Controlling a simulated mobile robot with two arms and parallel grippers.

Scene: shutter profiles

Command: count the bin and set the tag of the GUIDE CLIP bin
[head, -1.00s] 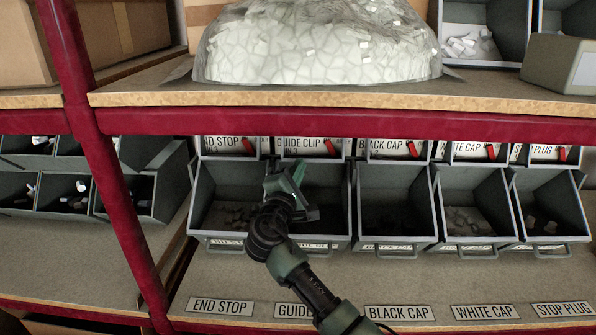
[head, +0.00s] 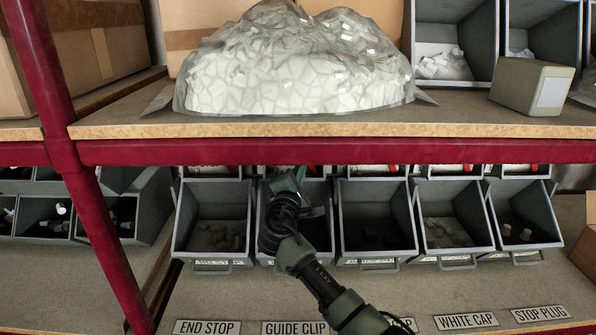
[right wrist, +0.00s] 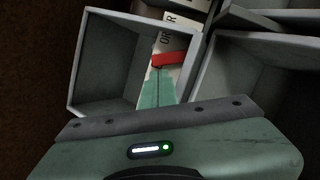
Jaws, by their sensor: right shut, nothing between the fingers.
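The GUIDE CLIP bin (head: 321,228) is an open grey bin in the lower row, second from the left among the labelled bins in the head view. My right arm covers much of it, so its contents are mostly hidden. Its shelf label (head: 295,328) reads GUIDE CLIP. My right gripper (head: 299,174) is at the bin's upper back edge. In the right wrist view, the green fingers (right wrist: 157,88) are together and empty, with their tips at or just beside a red tag (right wrist: 170,59) on a white card. I cannot tell whether they touch. My left gripper is out of view.
Neighbouring bins are END STOP (head: 215,229) on the left and BLACK CAP (head: 377,225) on the right. The red shelf beam (head: 450,151) runs close above the gripper and hides most of the cards. A bag of white pieces (head: 295,75) sits on the upper shelf.

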